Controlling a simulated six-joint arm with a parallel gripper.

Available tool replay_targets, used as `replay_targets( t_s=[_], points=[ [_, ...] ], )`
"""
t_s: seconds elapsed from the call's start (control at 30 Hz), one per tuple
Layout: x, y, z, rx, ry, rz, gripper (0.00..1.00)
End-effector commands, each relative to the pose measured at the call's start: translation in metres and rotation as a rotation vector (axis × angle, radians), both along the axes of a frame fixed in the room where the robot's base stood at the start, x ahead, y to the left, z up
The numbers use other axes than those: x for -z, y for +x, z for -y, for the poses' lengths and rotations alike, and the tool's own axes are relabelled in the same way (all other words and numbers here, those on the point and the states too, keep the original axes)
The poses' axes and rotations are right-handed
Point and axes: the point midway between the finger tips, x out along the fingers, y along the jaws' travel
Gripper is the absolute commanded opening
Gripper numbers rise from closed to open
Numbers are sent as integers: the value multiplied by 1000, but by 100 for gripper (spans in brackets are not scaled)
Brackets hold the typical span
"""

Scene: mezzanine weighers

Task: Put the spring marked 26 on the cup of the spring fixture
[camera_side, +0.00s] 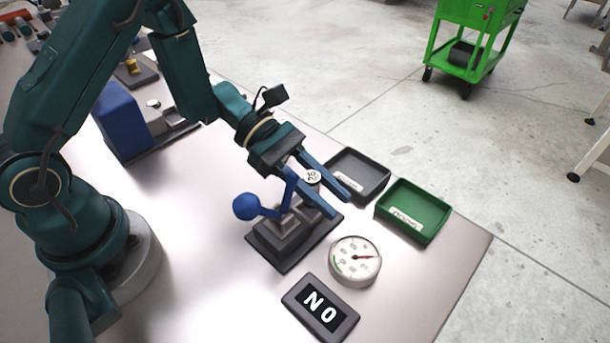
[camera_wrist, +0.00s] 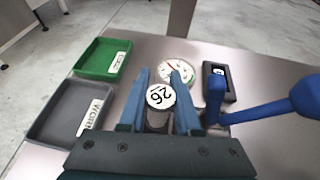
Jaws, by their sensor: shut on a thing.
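The spring marked 26 shows as a round white cap with black digits (camera_wrist: 160,96) between my fingers in the wrist view, and the cap also shows in the side view (camera_side: 313,176). My gripper (camera_side: 341,204) is shut on it, with its two blue fingers (camera_wrist: 159,78) on either side. The spring fixture (camera_side: 268,245) is a dark block on a dark base plate, with a blue ball-ended lever (camera_side: 246,206) on its left. The spring is over the fixture. The cup and the spring's lower end are hidden, so I cannot tell whether they touch.
A round dial gauge (camera_side: 355,261) and a display reading NO (camera_side: 321,307) lie in front of the fixture. A grey tray (camera_side: 382,185) labelled WORN and a green tray (camera_side: 436,233) stand beyond it. A blue block device (camera_side: 122,122) stands at the back left.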

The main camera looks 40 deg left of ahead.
Motion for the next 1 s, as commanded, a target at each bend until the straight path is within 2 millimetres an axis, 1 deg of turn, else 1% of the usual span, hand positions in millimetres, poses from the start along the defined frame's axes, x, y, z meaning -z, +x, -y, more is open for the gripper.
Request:
replay_targets(
  t_s=[0.03,0.1,0.2,0.67,0.7,1.0],
  points=[
    [8,-1,0,1,-1,-6,0],
    [16,0,0,0,-1,-5,0],
    [24,0,0,1,0,-3,0],
    [30,0,0,0,0,-2,0],
    [30,0,0,0,0,-1,44],
    [29,0,0,1,0,0,44]
  ],
)
